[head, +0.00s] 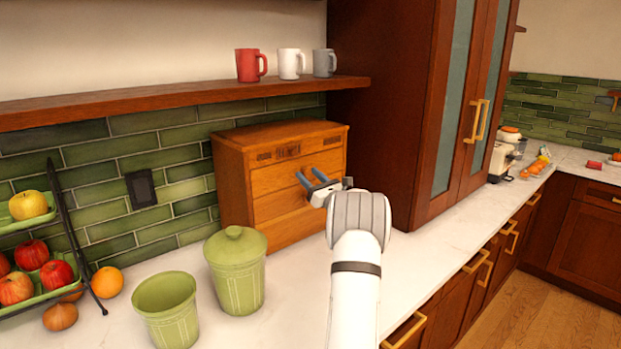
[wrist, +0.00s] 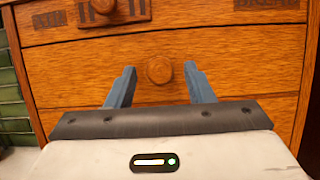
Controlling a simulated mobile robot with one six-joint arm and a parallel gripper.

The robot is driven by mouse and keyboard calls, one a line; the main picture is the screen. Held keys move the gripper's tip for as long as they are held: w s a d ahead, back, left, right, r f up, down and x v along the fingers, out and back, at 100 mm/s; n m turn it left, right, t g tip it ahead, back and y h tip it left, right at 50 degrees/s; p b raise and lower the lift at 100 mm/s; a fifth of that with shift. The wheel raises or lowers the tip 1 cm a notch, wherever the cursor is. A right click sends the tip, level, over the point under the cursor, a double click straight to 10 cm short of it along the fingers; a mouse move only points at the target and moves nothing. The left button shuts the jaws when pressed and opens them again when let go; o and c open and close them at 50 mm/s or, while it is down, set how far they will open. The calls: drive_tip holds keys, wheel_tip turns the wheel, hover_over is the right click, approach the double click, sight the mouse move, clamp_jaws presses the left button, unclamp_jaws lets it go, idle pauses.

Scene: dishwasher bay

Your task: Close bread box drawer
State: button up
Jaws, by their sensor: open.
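The wooden bread box (head: 235,185) stands on the counter against the tiled wall in the head view. It has several stacked drawer fronts, and the top one carries dark carved panels. In the wrist view a drawer front (wrist: 240,60) with a round wooden knob (wrist: 159,69) fills the middle. My gripper (head: 307,173) is in front of the bread box with its blue fingers pointing at it. The fingers are open and apart, one on each side of the knob as seen in the wrist view (wrist: 160,82). I cannot tell whether they touch the front, or how far any drawer stands out.
A lidded green canister (head: 237,275) and an open green pot (head: 167,312) stand left of my arm. A fruit rack (head: 68,225) is at far left. A tall cabinet (head: 395,110) rises right of the box. Mugs stand on a shelf (head: 180,97) above.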

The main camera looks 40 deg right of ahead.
drive_tip(key=b+v, duration=0.2)
drive_tip(key=v, duration=0.5)
drive_tip(key=shift+s+f, duration=0.2)
drive_tip(key=shift+s, duration=0.15)
